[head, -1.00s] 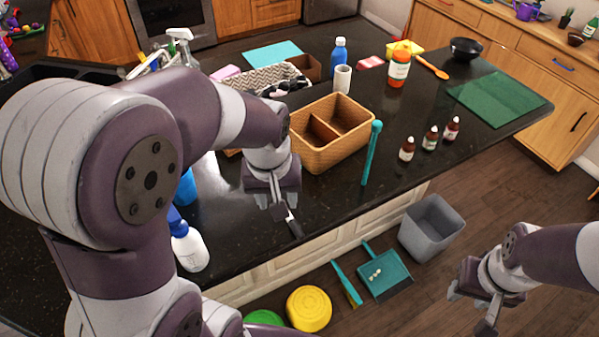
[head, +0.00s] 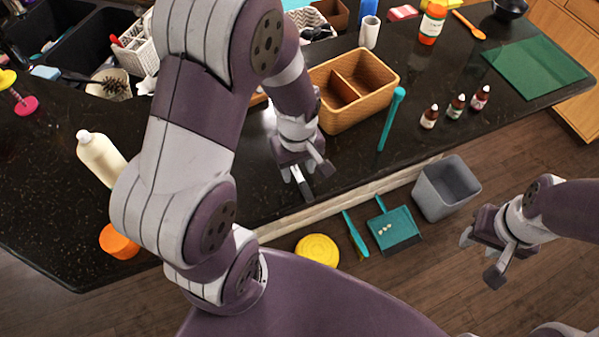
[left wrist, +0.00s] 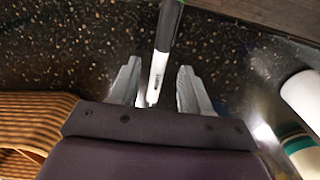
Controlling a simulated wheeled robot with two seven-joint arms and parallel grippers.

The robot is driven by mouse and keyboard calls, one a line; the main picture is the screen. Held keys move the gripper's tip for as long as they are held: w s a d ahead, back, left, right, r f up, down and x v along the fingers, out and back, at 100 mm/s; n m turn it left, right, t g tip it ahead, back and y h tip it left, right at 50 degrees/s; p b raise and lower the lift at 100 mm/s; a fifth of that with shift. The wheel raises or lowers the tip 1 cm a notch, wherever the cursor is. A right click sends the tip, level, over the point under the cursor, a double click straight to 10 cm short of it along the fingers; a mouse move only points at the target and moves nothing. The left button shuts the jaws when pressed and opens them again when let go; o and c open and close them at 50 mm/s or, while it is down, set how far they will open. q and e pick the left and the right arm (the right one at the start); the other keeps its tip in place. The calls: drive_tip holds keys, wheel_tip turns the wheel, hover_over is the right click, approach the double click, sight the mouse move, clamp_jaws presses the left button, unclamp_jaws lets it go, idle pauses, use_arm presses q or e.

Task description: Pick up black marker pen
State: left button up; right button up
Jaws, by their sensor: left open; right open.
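The black marker pen (left wrist: 161,62) has a white body and a dark cap end. In the left wrist view it lies lengthwise between the two fingers of my left gripper (left wrist: 159,70), with a gap on both sides. In the head view my left gripper (head: 315,183) is open and low over the front edge of the dark counter, in front of the wicker basket. I cannot make out the marker clearly there. My right gripper (head: 480,258) is open and empty, out over the floor at the right.
The divided wicker basket (head: 345,112) stands just behind my left gripper. A teal stick (head: 391,120) and several small dropper bottles (head: 456,106) are to its right. A cream bottle (head: 100,157) is at the left. A grey bin (head: 446,188) stands on the floor.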

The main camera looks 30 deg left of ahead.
use_arm(q)
drive_tip(key=shift+s+f, duration=0.15)
drive_tip(key=shift+f, duration=0.25)
drive_tip(key=shift+w+a+f, duration=0.2)
drive_tip(key=shift+w+f, duration=0.05)
drive_tip(key=shift+w, duration=0.25)
drive_tip(key=c, duration=0.8)
drive_tip(key=shift+s+d+r, duration=0.1)
drive_tip(key=shift+s, duration=0.15)
clamp_jaws()
drive_tip(key=shift+w, duration=0.15)
